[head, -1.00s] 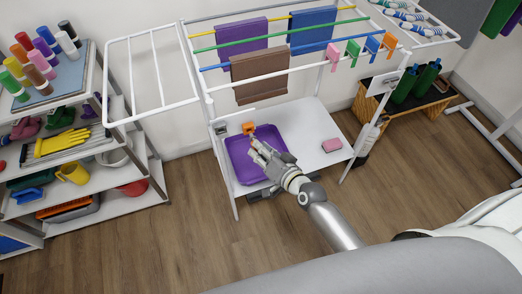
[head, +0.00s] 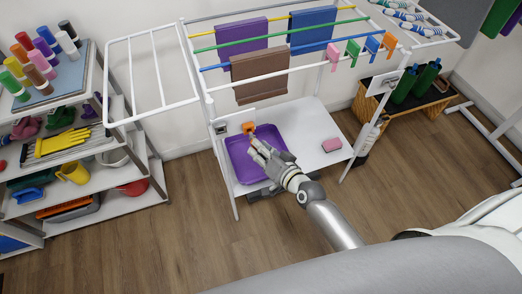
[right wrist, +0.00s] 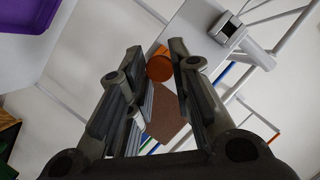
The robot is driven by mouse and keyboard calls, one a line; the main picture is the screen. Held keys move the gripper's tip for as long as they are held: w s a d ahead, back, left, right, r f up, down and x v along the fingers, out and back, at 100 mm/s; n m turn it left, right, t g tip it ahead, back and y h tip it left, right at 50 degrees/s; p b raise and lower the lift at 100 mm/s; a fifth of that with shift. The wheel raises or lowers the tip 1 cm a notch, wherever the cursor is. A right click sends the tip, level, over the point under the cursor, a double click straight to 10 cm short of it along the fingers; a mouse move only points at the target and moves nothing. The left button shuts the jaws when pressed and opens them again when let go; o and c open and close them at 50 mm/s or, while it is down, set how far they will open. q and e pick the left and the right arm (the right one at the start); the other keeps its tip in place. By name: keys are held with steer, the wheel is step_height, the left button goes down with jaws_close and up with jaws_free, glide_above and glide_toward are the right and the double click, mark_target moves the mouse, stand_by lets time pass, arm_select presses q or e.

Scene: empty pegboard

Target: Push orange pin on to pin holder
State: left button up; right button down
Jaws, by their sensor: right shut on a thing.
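The orange pin (head: 249,128) shows just beyond my right gripper's fingertips in the head view, above the back edge of the purple tray. In the right wrist view the orange pin (right wrist: 160,67) is between the fingertips, its round end toward the camera. My right gripper (head: 256,144) is shut on it; the fingers (right wrist: 160,80) stand on both sides of it. A small grey block with a dark opening (head: 221,128), possibly the pin holder, is on the rack to the left; it also shows in the wrist view (right wrist: 228,28). My left gripper is not in view.
A purple tray (head: 240,171) lies on the rack's white shelf (head: 305,122), below my gripper. A pink sponge (head: 332,145) lies on the right. Purple, blue and brown cloths and several coloured clips hang above. A loaded shelf unit stands on the left.

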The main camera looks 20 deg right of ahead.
steer(key=shift+w, duration=1.15)
steer(key=shift+w, duration=0.25)
steer(key=c, duration=1.2)
jaws_free()
steer(key=shift+s, duration=0.1)
steer(key=v, duration=1.2)
